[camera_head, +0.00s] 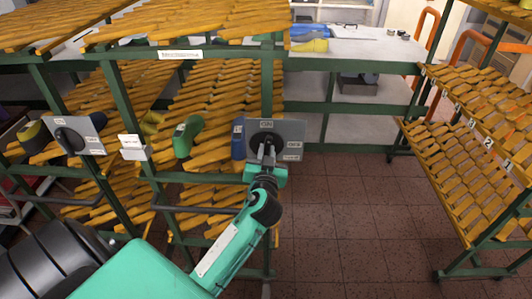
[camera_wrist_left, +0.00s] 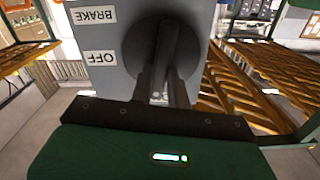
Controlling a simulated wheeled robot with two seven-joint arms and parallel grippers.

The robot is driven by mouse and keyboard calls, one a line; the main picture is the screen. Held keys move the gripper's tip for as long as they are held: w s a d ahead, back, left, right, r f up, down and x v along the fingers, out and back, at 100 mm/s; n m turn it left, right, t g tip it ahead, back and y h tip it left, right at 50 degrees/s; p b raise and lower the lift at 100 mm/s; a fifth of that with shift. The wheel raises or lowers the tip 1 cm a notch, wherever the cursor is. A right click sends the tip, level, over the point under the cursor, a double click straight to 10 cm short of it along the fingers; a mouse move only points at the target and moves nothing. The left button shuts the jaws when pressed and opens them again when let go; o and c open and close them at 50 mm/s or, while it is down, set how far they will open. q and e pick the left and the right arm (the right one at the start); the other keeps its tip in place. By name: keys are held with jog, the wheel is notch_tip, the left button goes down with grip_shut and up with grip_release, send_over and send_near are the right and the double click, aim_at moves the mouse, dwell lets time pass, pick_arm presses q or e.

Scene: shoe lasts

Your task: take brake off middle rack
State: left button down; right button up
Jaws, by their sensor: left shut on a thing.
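The brake panel (camera_head: 292,131) is a grey plate with a dark round knob, mounted on the green frame of the middle rack (camera_head: 266,80). Small white labels sit on the plate. In the left wrist view the panel (camera_wrist_left: 98,38) is close, and its labels read BRAKE and OFF upside down. My left gripper (camera_head: 266,150) reaches up to this panel. Its fingers are shut on the ridge of the black knob (camera_wrist_left: 147,35). The fingers partly hide the knob in the head view. My right gripper is not in view.
A second grey panel with a dark knob (camera_head: 70,138) is on the rack at left. Green and blue shoe lasts (camera_head: 186,137) stand on the slatted shelves near the held panel. Another slatted rack (camera_head: 475,120) stands at right. The tiled floor (camera_head: 345,215) between them is clear.

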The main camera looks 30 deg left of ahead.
pick_arm(q)
jog(key=m, duration=0.3)
jog(key=shift+d+m, duration=0.15)
jog(key=shift+m, duration=0.25)
jog(key=shift+w+d+f+m+p, duration=0.15)
jog(key=shift+m+p, duration=0.55)
jog(key=shift+m, duration=1.3)
jog(key=shift+f+m+p, duration=0.1)
jog(key=shift+m+p, duration=0.6)
jog(key=shift+m, duration=1.3)
jog(key=shift+w+d+f+m+p, duration=0.15)
jog(key=shift+m+p, duration=0.55)
jog(key=shift+m, duration=1.3)
jog(key=shift+s+a, duration=0.1)
jog(key=c, duration=1.3)
grip_release()
jog(key=shift+c, duration=0.2)
jog(key=shift+f, duration=0.1)
